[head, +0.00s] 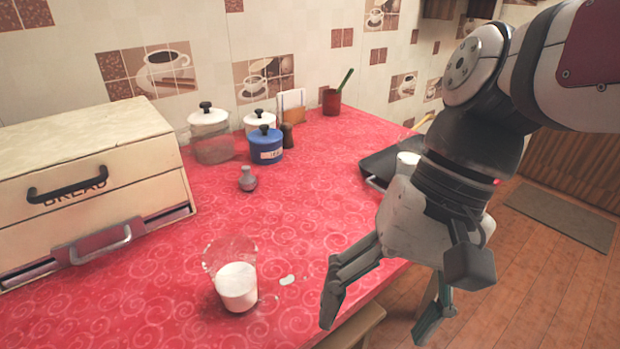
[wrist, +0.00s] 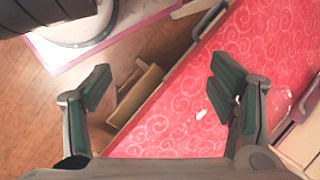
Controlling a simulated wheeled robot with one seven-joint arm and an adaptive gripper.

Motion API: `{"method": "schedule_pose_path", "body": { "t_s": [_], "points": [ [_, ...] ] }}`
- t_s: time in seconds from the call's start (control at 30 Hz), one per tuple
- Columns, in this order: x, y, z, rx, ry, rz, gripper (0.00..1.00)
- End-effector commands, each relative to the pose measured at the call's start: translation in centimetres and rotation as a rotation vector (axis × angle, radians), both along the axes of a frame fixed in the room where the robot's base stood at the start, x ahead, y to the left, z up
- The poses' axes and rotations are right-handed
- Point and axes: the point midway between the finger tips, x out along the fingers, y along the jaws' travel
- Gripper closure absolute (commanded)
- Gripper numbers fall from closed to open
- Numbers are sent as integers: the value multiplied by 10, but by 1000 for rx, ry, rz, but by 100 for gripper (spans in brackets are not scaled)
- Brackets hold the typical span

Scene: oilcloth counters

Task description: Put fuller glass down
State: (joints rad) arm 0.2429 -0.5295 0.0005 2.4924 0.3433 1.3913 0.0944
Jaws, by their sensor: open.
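A clear glass with white liquid in its lower part (head: 237,287) stands upright on the red patterned counter (head: 180,300), near the front. My gripper (head: 385,312) is open and empty, to the right of this glass and apart from it, over the counter's edge and the floor. In the wrist view, the fingers (wrist: 163,84) are spread wide with nothing between them. A pale, glassy shape (wrist: 281,104) shows partly behind the right finger there. A second white glass or cup (head: 407,163) is at the dark tray, partly hidden by my arm.
White spill spots (head: 287,280) lie beside the glass. A bread box (head: 90,170) stands at left. Pots (head: 265,150), a small grey bottle (head: 247,180) and a red cup (head: 331,102) stand farther back. A wooden stool (wrist: 138,92) is beside the counter. The counter's middle is clear.

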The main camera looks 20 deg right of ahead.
Motion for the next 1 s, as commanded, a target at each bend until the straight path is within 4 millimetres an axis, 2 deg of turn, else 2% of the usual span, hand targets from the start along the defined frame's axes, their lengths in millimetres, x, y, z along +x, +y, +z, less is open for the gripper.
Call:
{"method": "schedule_pose_path", "body": {
  "t_s": [0.03,0.1,0.3,1.0],
  "points": [
    [-13,-5,-2,-71,-48,98,23],
    [-24,-15,-4,-163,-102,210,23],
    [-38,-38,-6,-321,-201,394,23],
    [-39,-43,-6,-348,-213,422,23]
  ]
}}
